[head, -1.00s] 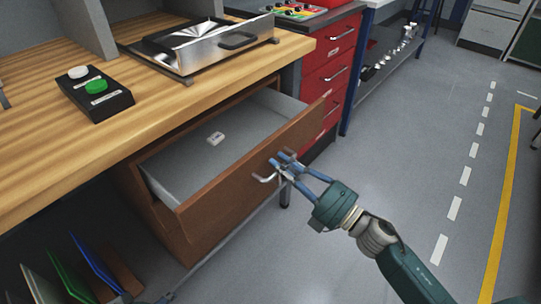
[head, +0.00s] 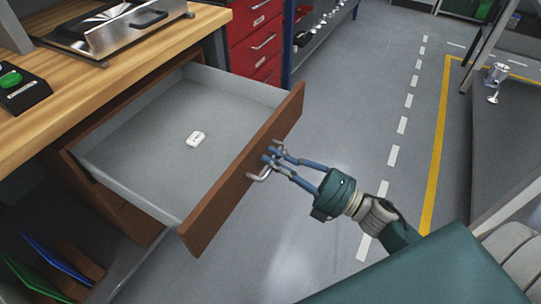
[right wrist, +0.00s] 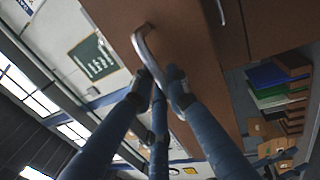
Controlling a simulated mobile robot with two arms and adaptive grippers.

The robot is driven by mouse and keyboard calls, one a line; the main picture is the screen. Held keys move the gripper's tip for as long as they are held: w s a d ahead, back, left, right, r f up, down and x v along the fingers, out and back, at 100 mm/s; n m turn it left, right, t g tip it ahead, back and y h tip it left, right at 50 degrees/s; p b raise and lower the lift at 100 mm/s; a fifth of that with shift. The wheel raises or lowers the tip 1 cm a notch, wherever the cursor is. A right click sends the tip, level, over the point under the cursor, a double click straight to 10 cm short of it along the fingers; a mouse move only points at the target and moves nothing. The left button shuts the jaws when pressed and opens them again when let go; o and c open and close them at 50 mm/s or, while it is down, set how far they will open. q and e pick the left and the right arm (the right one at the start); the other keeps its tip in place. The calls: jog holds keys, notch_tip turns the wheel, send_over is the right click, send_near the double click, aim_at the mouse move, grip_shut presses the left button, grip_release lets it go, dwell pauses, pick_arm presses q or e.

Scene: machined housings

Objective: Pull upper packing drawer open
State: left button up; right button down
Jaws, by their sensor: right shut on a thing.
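The upper packing drawer (head: 245,182) stands well out from under the wooden bench in the head view, its grey inside showing. A small white item (head: 196,139) lies on the drawer floor. My right gripper (head: 272,156) is shut on the silver drawer handle (head: 262,175) on the brown front. In the right wrist view, the blue fingers (right wrist: 162,85) close around the handle (right wrist: 143,48), with the brown drawer front (right wrist: 185,40) behind. My left gripper is not in view.
The bench top (head: 150,75) holds a metal device (head: 115,25) and a black box with a green button (head: 12,85). A red cabinet (head: 258,35) stands behind the drawer. Coloured folders (head: 45,262) stand below at the left.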

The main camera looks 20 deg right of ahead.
jog(key=shift+s+f, duration=0.1)
jog(key=shift+f, duration=0.05)
jog(key=c, duration=1.8)
grip_release()
jog(key=shift+o, duration=0.2)
jog(key=v, duration=1.2)
jog(key=shift+d, duration=0.1)
